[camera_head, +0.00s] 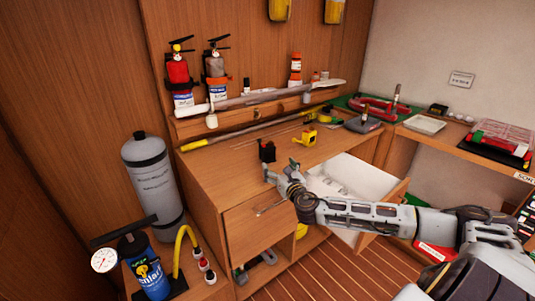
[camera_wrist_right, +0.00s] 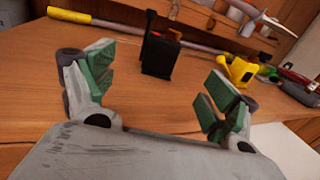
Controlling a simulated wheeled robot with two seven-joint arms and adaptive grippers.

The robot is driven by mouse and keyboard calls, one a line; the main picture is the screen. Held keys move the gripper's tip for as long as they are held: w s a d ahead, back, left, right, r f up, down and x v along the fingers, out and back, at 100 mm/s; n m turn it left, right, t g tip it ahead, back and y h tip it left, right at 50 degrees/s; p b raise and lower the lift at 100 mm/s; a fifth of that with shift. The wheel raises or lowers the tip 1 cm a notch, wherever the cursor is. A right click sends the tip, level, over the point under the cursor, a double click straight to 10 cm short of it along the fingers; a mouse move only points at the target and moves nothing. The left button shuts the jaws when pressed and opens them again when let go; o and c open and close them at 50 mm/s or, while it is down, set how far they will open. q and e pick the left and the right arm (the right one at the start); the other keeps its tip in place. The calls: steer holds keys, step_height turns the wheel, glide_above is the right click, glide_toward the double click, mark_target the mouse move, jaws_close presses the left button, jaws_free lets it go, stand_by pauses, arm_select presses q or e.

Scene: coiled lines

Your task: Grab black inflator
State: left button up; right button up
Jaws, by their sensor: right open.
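The black inflator (camera_head: 267,151) is a small, dark, boxy thing standing upright on the wooden cabinet top. In the right wrist view the black inflator (camera_wrist_right: 159,52) stands beyond and roughly between my fingertips, with a bit of red near its top. My right gripper (camera_head: 281,168) is open and empty, just in front of it at the cabinet's near edge. Its green-padded fingers show spread apart in the wrist view (camera_wrist_right: 160,82), not touching the inflator. My left gripper is not in view.
A yellow tool (camera_head: 305,136) sits right of the inflator. A grey cylinder (camera_head: 153,185) and a blue pump (camera_head: 146,270) stand left. The cabinet top left of the inflator is clear.

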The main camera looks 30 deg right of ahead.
mark_target(268, 152)
steer(key=shift+w, duration=0.15)
steer(key=shift+x, duration=2.2)
steer(key=shift+b+x, duration=0.35)
steer(key=shift+x, duration=1.4)
steer(key=shift+w, duration=0.25)
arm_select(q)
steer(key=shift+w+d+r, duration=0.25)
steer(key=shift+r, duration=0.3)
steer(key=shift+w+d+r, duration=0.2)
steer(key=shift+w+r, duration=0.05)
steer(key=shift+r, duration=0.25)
arm_select(e)
steer(key=shift+d, duration=0.1)
